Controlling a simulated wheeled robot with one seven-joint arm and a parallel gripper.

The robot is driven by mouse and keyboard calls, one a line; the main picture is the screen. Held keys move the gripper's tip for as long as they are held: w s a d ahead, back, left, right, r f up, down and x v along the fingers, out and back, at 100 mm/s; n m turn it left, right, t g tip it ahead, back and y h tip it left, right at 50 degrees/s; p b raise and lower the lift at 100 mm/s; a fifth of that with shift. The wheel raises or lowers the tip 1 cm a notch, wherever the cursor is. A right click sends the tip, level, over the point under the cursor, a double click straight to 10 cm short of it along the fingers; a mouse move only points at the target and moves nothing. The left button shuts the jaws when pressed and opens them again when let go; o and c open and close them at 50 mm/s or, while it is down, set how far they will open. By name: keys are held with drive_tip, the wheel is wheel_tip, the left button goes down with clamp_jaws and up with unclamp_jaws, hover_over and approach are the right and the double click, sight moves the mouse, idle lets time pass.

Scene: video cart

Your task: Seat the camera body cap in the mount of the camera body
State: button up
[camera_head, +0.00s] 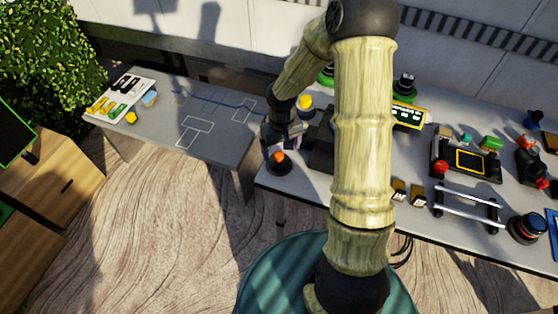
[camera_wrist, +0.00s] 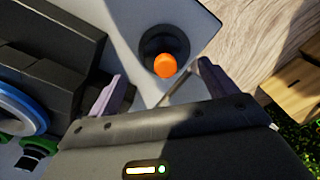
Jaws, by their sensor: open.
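A round black piece with an orange knob (camera_wrist: 165,65), which looks like the body cap, sits near the corner of the grey table. It also shows in the head view (camera_head: 279,163). My gripper (camera_wrist: 160,72) is open, with its two pale fingers on either side of the knob in the picture. I see no contact, and the gap in depth is unclear. In the head view my gripper (camera_head: 285,138) is just above the knob. A dark boxy body (camera_wrist: 40,60), perhaps the camera body, stands left of it; it is partly hidden by my arm in the head view (camera_head: 321,138).
The long table (camera_head: 310,185) holds a yellow-framed device (camera_head: 472,161), a rack with two rods (camera_head: 466,203) and a black round item (camera_head: 527,228) at right. A second table (camera_head: 215,105) at left has white outlines and clear room. A wooden cabinet (camera_head: 60,185) stands at far left.

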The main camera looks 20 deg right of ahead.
sight(279, 154)
drive_tip(key=shift+a+f, duration=0.2)
drive_tip(key=shift+f, duration=1.1)
drive_tip(key=shift+a+f, duration=0.15)
drive_tip(key=shift+f, duration=1.15)
drive_tip(key=c, duration=1.1)
